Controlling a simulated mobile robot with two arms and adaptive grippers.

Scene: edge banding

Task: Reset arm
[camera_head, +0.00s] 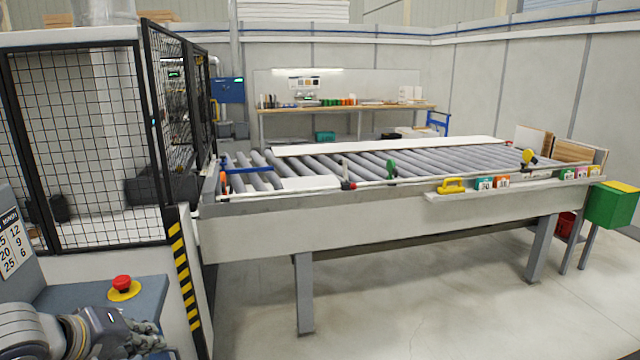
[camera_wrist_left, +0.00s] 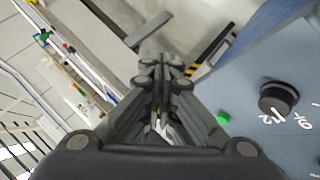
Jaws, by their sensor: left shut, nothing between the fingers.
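My left gripper (camera_head: 150,338) is at the bottom left of the head view, low in front of the blue-grey control panel (camera_head: 60,297). It is shut and empty. In the left wrist view its fingers (camera_wrist_left: 162,75) are together, with the panel to their right. The panel carries a black rotary knob (camera_wrist_left: 278,98) and a green button (camera_wrist_left: 223,117) in that view. A red emergency button (camera_head: 122,283) on a yellow base stands on the panel in the head view. My right gripper is not in view.
A roller conveyor table (camera_head: 400,222) with a white board (camera_head: 390,146) fills the middle. A black mesh fence (camera_head: 85,140) stands at the left, with a yellow-black striped post (camera_head: 183,275) beside the panel. A green box (camera_head: 610,206) stands at right. The front floor is clear.

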